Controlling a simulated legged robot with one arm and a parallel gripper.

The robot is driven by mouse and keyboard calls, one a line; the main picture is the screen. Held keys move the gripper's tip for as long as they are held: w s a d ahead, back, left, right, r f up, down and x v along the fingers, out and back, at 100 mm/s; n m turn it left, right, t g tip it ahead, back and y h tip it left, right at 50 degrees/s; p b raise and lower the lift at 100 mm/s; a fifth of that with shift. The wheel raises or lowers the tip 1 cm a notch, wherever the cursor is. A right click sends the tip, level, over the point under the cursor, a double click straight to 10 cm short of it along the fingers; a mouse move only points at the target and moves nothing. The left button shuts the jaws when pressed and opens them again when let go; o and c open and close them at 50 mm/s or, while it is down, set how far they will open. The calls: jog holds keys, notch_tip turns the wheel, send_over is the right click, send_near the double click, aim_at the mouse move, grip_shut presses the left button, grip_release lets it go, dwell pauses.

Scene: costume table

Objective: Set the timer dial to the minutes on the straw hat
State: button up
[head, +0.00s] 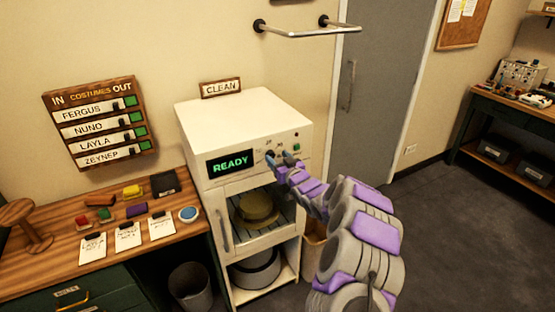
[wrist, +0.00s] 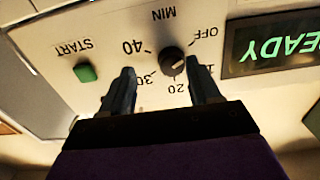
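The white cabinet machine (head: 245,108) has a green READY display (head: 230,163), also in the wrist view (wrist: 268,47). The wrist view is upside down and shows the black timer dial (wrist: 172,61) with OFF, 20, 30 and 40 around it; another number is partly hidden. I cannot tell its exact setting. A yellowish straw hat (head: 257,207) sits on a rack inside the cabinet; no minutes on it are readable. My gripper (wrist: 164,72) is open, its fingers apart on either side of the dial with nothing clearly held. In the head view my gripper (head: 279,158) is at the panel.
A green START button (wrist: 85,73) is beside the dial. A grey round hat-like thing (head: 256,270) is on the lower shelf. The wooden table (head: 55,230) at left holds cards, coloured blocks and a round blue-topped item. A bin (head: 190,287) stands on the floor. Floor at right is clear.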

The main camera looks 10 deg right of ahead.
jog(key=shift+w+a+r, duration=0.1)
jog(key=shift+w+a, duration=0.2)
jog(key=shift+a, duration=1.15)
jog(key=shift+c, duration=0.2)
jog(key=shift+d, duration=0.85)
jog(key=c, duration=0.5)
jog(key=shift+d, duration=0.1)
jog(key=shift+c, duration=0.6)
jog(key=shift+a, duration=0.45)
jog(key=c, duration=0.4)
jog(key=shift+d, duration=0.1)
